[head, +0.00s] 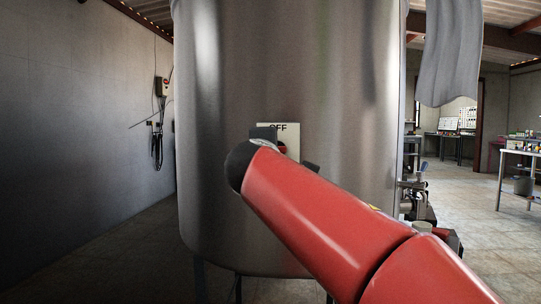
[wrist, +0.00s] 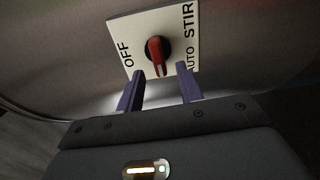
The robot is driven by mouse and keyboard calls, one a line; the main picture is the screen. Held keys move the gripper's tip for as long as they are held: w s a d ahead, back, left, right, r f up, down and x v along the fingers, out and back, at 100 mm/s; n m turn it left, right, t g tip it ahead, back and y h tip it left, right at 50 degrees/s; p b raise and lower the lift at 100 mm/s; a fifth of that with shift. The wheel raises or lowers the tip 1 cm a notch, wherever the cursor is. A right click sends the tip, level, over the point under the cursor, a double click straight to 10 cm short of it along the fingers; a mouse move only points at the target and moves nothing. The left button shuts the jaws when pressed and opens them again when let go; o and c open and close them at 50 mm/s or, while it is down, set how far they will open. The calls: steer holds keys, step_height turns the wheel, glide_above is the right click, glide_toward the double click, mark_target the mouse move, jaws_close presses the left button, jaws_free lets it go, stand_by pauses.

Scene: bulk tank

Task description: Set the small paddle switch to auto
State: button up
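The paddle switch (wrist: 157,52) is a small red handle on a dark round hub. It sits on a white plate (wrist: 142,27) on the tank's steel wall. In the wrist view OFF is at the left, STIR at the upper right and AUTO at the lower right. The handle's free end points down in that view, between OFF and AUTO; I cannot tell its exact setting. My gripper (wrist: 161,75) is open, one purple finger on each side of the handle's end, with gaps visible. In the head view my red arm partly covers the plate (head: 292,130) and switch (head: 283,149).
The large steel tank (head: 225,110) fills the middle of the head view. Pipe fittings (head: 418,195) stand at its right side. A grey cloth (head: 452,50) hangs at upper right. A table (head: 521,153) stands far right; open floor lies before it.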

steer(key=shift+s+a+b, duration=0.15)
steer(key=shift+s+b, duration=0.15)
steer(key=shift+s, duration=2.05)
steer(key=s+d+f+m+g+h+p, duration=0.1)
steer(key=s+d+f+m+g, duration=0.4)
steer(key=d+f, duration=0.4)
steer(key=s+d+f+m+g+h+p, duration=0.1)
steer(key=s+d+f+m+g+p, duration=0.1)
steer(key=s+d+f+m, duration=0.45)
steer(key=s+d+f+m+g+y+p, duration=0.1)
steer(key=s+d+f+m+g, duration=0.1)
steer(key=s+f, duration=0.6)
steer(key=s+d+f+m+g+y, duration=0.2)
steer(key=s+f+m+g, duration=0.1)
steer(key=s+f, duration=0.5)
step_height(320, 180, down, 3)
steer(key=shift+d+m+p, duration=0.15)
steer(key=shift+m+p, duration=0.2)
steer(key=shift+m, duration=0.3)
